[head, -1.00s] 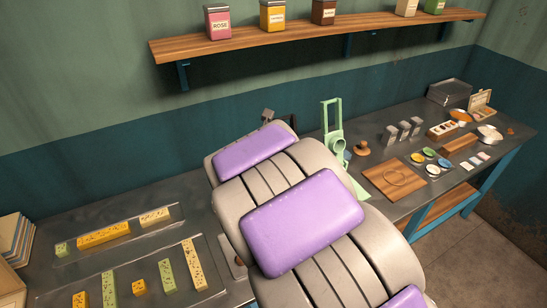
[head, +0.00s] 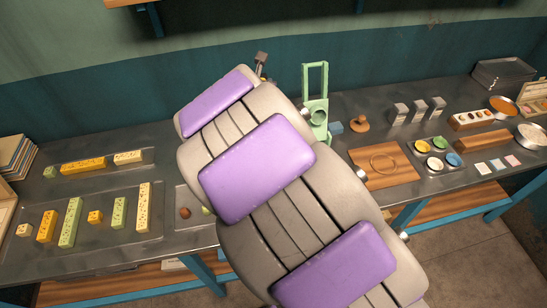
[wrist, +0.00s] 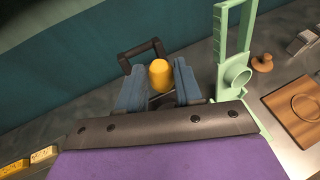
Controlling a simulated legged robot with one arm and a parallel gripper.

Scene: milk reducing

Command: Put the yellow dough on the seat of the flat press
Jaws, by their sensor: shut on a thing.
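The yellow dough (wrist: 159,74) is a small rounded piece held upright between the blue-grey pads of my gripper (wrist: 158,85) in the wrist view. A dark handle frame (wrist: 140,54) stands just behind the gripper, probably part of the flat press; its seat is hidden and I cannot tell the dough's height over it.
A wooden board with a ring (head: 381,165) and a wooden knob (head: 359,123) lie right of the green press. Trays with several coloured bars (head: 92,185) lie at left. A wall runs behind the bench; the shelf is above.

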